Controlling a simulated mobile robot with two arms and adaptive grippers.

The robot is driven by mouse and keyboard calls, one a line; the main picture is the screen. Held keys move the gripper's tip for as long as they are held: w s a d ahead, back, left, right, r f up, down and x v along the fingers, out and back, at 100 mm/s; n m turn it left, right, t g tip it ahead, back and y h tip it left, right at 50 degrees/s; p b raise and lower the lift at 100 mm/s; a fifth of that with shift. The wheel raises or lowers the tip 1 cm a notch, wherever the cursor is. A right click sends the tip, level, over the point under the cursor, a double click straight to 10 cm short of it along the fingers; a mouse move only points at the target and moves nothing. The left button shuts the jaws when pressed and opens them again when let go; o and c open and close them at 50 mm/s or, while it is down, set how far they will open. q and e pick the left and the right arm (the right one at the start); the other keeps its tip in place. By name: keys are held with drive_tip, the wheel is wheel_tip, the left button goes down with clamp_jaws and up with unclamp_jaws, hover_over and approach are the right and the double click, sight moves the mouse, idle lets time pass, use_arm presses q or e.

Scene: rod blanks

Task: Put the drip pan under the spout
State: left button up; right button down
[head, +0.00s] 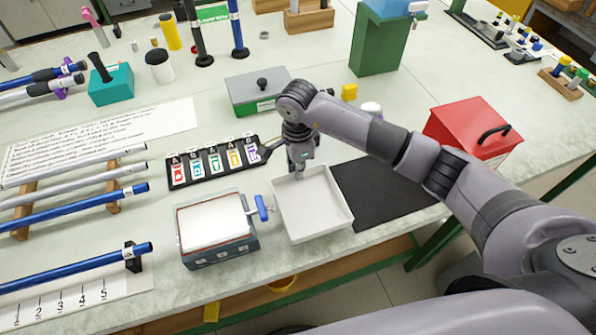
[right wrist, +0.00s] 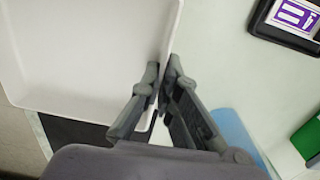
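The drip pan is a white, shallow, square tray (head: 314,208) near the front edge of the table in the head view; it fills the upper left of the right wrist view (right wrist: 85,50). My right gripper (head: 298,176) is at its far wall. In the right wrist view its fingers (right wrist: 164,88) are shut on the pan's wall, one on each side. The pan looks empty; I cannot tell whether it touches the table. A blue tap-like part (head: 262,208), possibly the spout, sticks out from a white-topped box (head: 214,222) just left of the pan. My left gripper is not in view.
A black mat (head: 385,192) lies right of the pan, with a red box (head: 472,130) beyond it. A black rack of lettered labels (head: 212,163) is behind to the left. A grey-green case (head: 258,92) stands farther back. Rods (head: 75,270) lie at left.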

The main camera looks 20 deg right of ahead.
drive_tip(key=shift+f, duration=0.9)
drive_tip(key=c, duration=1.8)
unclamp_jaws()
use_arm(q)
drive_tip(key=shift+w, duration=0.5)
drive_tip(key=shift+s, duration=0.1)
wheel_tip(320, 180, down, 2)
drive_tip(key=b, duration=0.2)
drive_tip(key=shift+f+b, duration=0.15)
drive_tip(key=shift+b, duration=0.15)
use_arm(e)
wheel_tip(320, 180, up, 12)
